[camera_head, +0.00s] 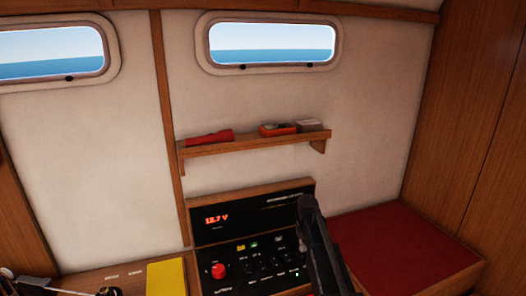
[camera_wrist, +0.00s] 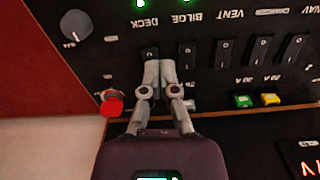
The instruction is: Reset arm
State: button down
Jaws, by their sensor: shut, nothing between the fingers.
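My gripper (camera_wrist: 160,66) is shut and empty in the wrist view. Its two grey fingers lie together in front of the black switch panel (camera_wrist: 215,75), over the lower part of the leftmost rocker switch (camera_wrist: 150,51). Whether the fingertips touch that switch I cannot tell. In the head view my dark arm comes up from the bottom edge, in front of the right part of the switch panel (camera_head: 240,276). The arm hides some of the panel there, and the fingers are hard to make out.
A red knob (camera_head: 218,271) stands on the panel's left. A red display (camera_head: 216,219) reads 12.7 V. A shelf (camera_head: 255,145) above holds a red torch (camera_head: 210,137) and small boxes. A red cushion (camera_head: 400,250) lies right, a yellow book (camera_head: 166,278) left.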

jog(key=s+m, duration=0.2)
jog(key=s, duration=2.1)
jog(key=shift+m, duration=0.4)
jog(key=shift+d, duration=0.15)
